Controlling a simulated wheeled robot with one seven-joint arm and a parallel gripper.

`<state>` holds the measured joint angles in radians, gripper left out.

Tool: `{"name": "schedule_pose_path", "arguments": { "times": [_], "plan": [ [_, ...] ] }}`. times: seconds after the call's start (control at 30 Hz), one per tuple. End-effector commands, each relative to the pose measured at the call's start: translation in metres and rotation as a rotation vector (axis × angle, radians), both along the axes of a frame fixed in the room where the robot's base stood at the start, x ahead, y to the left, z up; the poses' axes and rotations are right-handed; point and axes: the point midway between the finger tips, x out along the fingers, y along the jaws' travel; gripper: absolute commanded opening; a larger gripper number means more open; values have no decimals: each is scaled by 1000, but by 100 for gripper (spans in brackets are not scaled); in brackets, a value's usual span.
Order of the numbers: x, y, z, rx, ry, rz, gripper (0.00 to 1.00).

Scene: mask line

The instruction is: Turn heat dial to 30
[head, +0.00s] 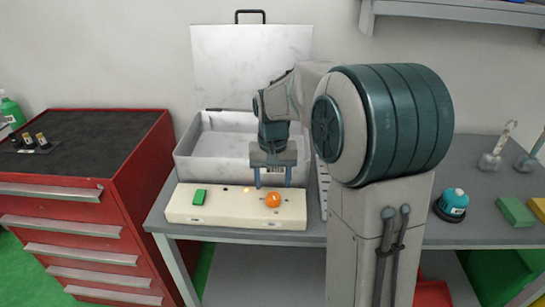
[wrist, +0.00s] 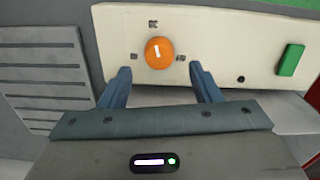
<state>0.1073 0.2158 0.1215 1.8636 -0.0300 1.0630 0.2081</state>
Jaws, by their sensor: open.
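The heat dial is an orange round knob (head: 273,200) with a white pointer mark on the cream control panel (head: 237,218) at the front of the bench. In the wrist view the dial (wrist: 159,53) lies just beyond my gripper (wrist: 160,80), roughly centred between its two blue fingers, with the white mark close to upright. In the head view my gripper (head: 273,184) points down above and slightly behind the dial. Its fingers are apart and hold nothing. Small dark marks surround the dial; I cannot read their numbers.
A green switch (head: 199,197) sits on the panel's left part. Behind the panel stands an open grey box (head: 222,140) with its lid raised. A red drawer cabinet (head: 90,210) is at left. A teal-and-black round object (head: 452,204) and a green block (head: 516,212) are at right.

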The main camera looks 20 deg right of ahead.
Motion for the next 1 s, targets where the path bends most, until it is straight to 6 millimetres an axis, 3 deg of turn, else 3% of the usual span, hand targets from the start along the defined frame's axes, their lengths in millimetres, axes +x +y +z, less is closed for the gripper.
{"name": "schedule_pose_path", "arguments": {
  "times": [0.2, 0.4, 0.6, 0.93, 1.0],
  "plan": [
    [1, 0, 52, 1, -6, -1, 57],
    [1, 1, 82, 1, -3, 0, 57],
    [0, 1, 93, 1, -2, 0, 57],
    [0, 1, 93, 1, -1, 0, 57],
    [-7, 1, 94, -2, -10, 6, 57]
  ]
}}
